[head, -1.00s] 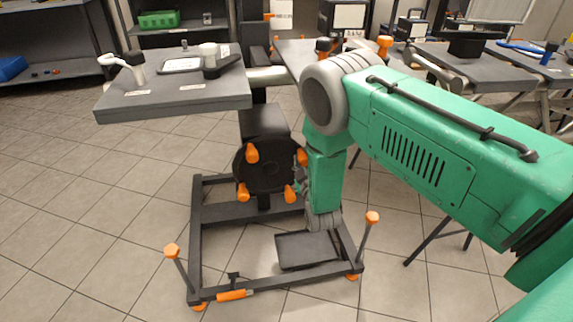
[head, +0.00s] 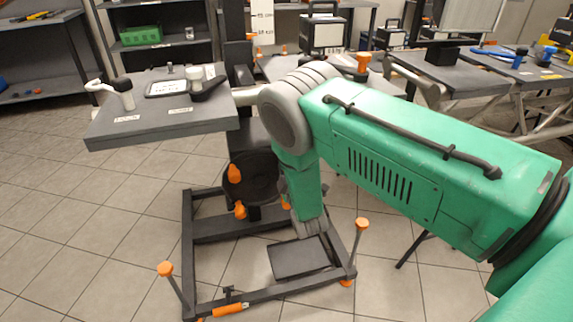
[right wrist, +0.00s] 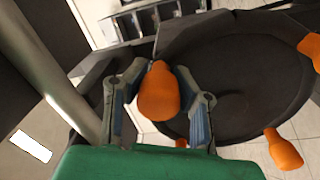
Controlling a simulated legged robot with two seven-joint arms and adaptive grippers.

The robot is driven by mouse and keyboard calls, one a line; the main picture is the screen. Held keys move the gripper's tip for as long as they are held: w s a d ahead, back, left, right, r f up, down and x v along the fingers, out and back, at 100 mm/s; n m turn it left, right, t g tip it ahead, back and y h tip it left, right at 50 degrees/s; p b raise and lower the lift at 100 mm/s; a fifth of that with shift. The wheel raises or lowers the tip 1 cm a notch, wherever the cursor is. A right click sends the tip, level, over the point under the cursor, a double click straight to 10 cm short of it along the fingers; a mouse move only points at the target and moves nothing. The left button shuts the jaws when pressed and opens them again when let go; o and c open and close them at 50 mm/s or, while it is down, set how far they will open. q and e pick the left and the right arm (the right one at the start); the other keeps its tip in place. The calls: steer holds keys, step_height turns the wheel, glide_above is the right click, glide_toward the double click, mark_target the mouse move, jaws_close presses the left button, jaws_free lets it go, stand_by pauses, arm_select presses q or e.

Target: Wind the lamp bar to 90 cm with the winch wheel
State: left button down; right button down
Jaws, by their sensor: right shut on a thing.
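The winch wheel (head: 262,190) is a dark disc with orange knobs, low on the black stand in the head view. It also shows in the right wrist view (right wrist: 240,90). My right gripper (right wrist: 158,80) is shut on one orange knob (right wrist: 158,98) at the wheel's edge, a finger on each side. In the head view my green arm hides the gripper and part of the wheel. A pale horizontal bar (head: 246,97), perhaps the lamp bar, runs behind my arm. A white scale (head: 262,22) stands above it; its marks are too small to read. My left gripper is not in view.
The stand's floor frame has upright orange-topped screws (head: 362,224) and a dark plate (head: 298,258). More tables are at the right. Tiled floor is open at the left.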

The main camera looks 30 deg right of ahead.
steer(key=shift+a+f, duration=0.1)
steer(key=shift+a, duration=0.2)
steer(key=c, duration=1.2)
jaws_free()
steer(key=shift+a, duration=0.1)
steer(key=shift+s, duration=0.3)
steer(key=v, duration=1.1)
steer(key=shift+s+a, duration=0.15)
